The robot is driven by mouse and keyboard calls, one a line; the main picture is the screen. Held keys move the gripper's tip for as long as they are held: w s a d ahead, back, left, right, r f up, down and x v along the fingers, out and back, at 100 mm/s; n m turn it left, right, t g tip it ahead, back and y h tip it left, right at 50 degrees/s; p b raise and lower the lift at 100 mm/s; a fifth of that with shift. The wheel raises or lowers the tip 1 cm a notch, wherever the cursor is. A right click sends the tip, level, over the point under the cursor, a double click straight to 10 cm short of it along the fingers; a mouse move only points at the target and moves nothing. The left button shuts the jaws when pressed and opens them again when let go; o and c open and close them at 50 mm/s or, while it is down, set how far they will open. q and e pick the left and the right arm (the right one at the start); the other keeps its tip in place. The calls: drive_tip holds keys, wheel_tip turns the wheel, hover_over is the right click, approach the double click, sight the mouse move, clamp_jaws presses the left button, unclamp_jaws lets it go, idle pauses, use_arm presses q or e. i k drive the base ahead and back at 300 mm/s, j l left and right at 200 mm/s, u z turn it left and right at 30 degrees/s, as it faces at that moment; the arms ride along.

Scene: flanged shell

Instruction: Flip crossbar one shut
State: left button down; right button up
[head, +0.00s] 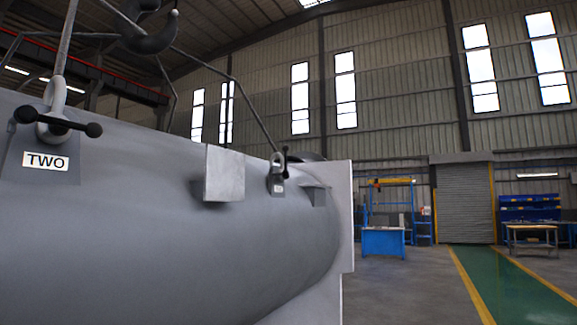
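A large grey flanged shell (130,240) fills the left and middle of the head view. A dark crossbar with ball ends (70,124) lies nearly level across a shackle (56,105) above a plate labelled TWO (45,161). A second, smaller dark crossbar (285,160) stands roughly upright at a lug (277,185) near the shell's far end. The small label there is too small to read, so I cannot tell if it is crossbar one. Neither of my grippers is in view.
A crane hook (148,40) hangs above the shell with sling legs running down to the shackles. A grey block (224,174) juts from the shell's side. The end flange (343,215) stands at right. Beyond it are open floor, a blue workbench (383,242) and a roller door (464,203).

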sight(286, 158)
drive_tip(key=i+l+u, duration=0.2)
drive_tip(key=i+l, duration=1.45)
drive_tip(key=i+j, duration=0.05)
